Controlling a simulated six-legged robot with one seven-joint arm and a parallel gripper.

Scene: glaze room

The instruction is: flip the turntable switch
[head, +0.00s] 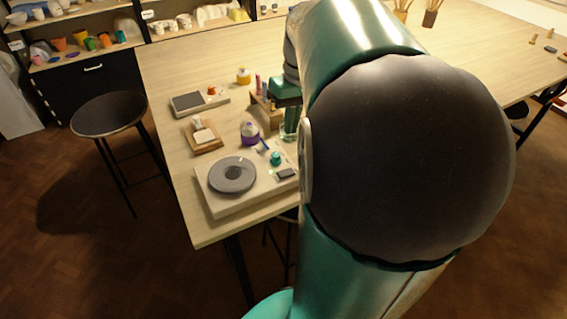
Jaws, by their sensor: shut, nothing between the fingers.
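The turntable (247,190) is a pale box with a grey disc (232,175) on top, near the front left corner of the table. A small dark switch (286,174) sits at the right of its top, with a teal knob (276,158) just behind it.
Behind the turntable stand a purple-based bottle (250,133), a wooden tray (203,137), a grey-topped scale (188,102), a yellow pot (243,76) and a wooden rack (268,112). A dark stool (108,114) stands left of the table. Shelves with pots line the back.

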